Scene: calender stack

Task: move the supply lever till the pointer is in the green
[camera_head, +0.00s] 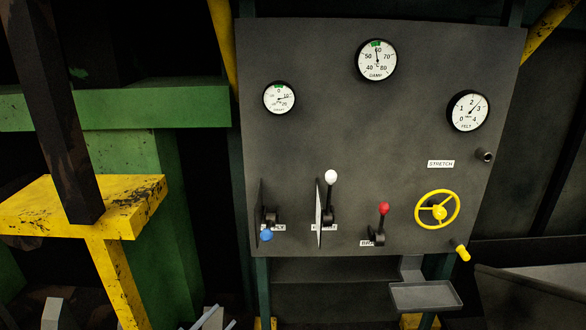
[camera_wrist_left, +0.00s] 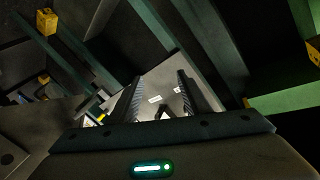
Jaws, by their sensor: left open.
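The supply lever (camera_head: 267,234) has a blue knob and sits at the panel's lower left, its knob low. Its label is partly hidden and only its last letters show. The left gauge (camera_head: 279,98) above it has a green mark at the top, and its pointer lies right of that mark. The middle gauge (camera_head: 377,60) has its pointer up by its green mark. My left gripper shows only in small part at the bottom edge (camera_head: 213,318), below and left of the lever, apart from it. In the left wrist view its fingers (camera_wrist_left: 159,84) are apart and empty.
The grey panel (camera_head: 330,130) also carries a white-knobbed lever (camera_head: 330,178), a red-knobbed lever (camera_head: 384,209), a yellow handwheel (camera_head: 437,211) and a right gauge (camera_head: 468,111). A small tray (camera_head: 426,295) juts out below. A yellow beam (camera_head: 120,205) stands to the left.

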